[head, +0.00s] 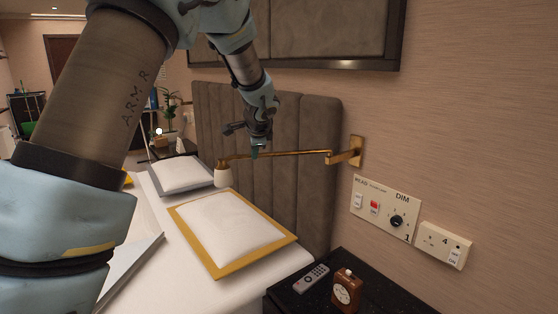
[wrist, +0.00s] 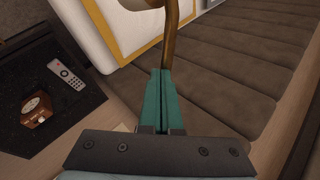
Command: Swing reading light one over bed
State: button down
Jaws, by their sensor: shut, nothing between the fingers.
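The reading light is a brass arm (head: 290,154) on a wall bracket (head: 356,151), above a panel marked 1. The arm reaches left from the wall and ends in a small white shade (head: 223,177), which hangs over the bed near the yellow-edged pillow (head: 232,232). My gripper (head: 255,154) is shut and empty, its teal fingertips right at the brass arm, part way along it. In the wrist view the fingers (wrist: 166,74) are together and the brass arm (wrist: 170,45) runs up from just past their tips. I cannot tell whether they touch.
The padded headboard (head: 300,115) stands close behind the brass arm. A dark bedside table (head: 390,297) holds a remote (head: 311,279) and a wooden clock (head: 346,291). The switch panel (head: 385,207) and a socket plate (head: 444,245) are on the wall. A second pillow (head: 181,174) lies farther off.

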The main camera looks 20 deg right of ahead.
jog(key=shift+w+d+p, duration=0.25)
jog(key=shift+w+p, duration=0.15)
jog(key=shift+w, duration=0.8)
jog(key=shift+f, duration=0.1)
